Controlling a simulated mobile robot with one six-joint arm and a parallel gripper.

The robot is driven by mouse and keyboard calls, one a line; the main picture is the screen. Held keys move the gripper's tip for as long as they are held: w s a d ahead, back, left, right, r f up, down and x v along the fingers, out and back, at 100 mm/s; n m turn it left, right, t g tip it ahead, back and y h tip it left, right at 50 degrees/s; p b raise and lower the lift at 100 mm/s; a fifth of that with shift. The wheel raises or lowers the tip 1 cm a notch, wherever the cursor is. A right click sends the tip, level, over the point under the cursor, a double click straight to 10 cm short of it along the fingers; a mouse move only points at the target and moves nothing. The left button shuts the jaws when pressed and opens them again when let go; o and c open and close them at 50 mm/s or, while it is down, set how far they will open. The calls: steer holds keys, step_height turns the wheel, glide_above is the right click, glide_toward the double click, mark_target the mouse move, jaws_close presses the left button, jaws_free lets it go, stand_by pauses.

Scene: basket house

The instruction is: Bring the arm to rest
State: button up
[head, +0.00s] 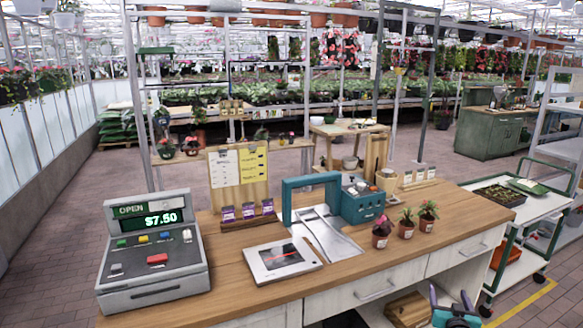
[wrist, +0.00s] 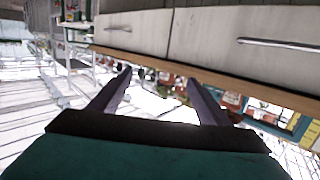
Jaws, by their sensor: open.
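My gripper (head: 456,296) shows at the bottom right of the head view, low in front of the counter's drawers. Its two fingers point up and stand apart, with nothing between them. In the wrist view my gripper (wrist: 160,92) also shows two grey fingers spread wide and empty. The wrist picture is tilted, with the pale drawer fronts (wrist: 230,35) and the wooden counter edge beyond the fingers. The rest of my arm is mostly out of the head view.
The wooden counter (head: 235,290) holds a cash register (head: 153,255), a tablet-like scale (head: 283,260), a teal frame (head: 312,183), a teal box (head: 362,205) and small potted plants (head: 406,224). A green-framed cart (head: 515,225) stands at right. An open shelf with a wooden crate (head: 408,308) lies beside my gripper.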

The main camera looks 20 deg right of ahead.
steer(key=w+a+f+n+g+y, duration=0.1)
steer(key=w+a+f+g+y, duration=0.15)
steer(key=a+f, duration=0.75)
steer(key=w+a+f+g+y, duration=0.1)
steer(key=a+f+g, duration=0.2)
steer(key=a+f, duration=0.65)
steer(key=w+a+f+n+g+y, duration=0.1)
steer(key=a+f+g+y, duration=0.15)
steer(key=a+f, duration=0.8)
steer(key=s+a+f+n+g+y, duration=0.1)
steer(key=s+a+f+n+g, duration=0.2)
steer(key=a, duration=0.6)
steer(key=s+a+f+g+y, duration=0.2)
steer(key=s+a+f, duration=0.2)
steer(key=s+a, duration=0.3)
steer(key=s+a+n+g+y, duration=0.1)
steer(key=s+a+n+g, duration=0.2)
steer(key=s+a, duration=0.8)
steer(key=a+g, duration=0.2)
steer(key=a, duration=0.2)
steer(key=shift+s+f+n+y, duration=0.3)
steer(key=shift+f+y, duration=0.05)
steer(key=shift+y, duration=0.05)
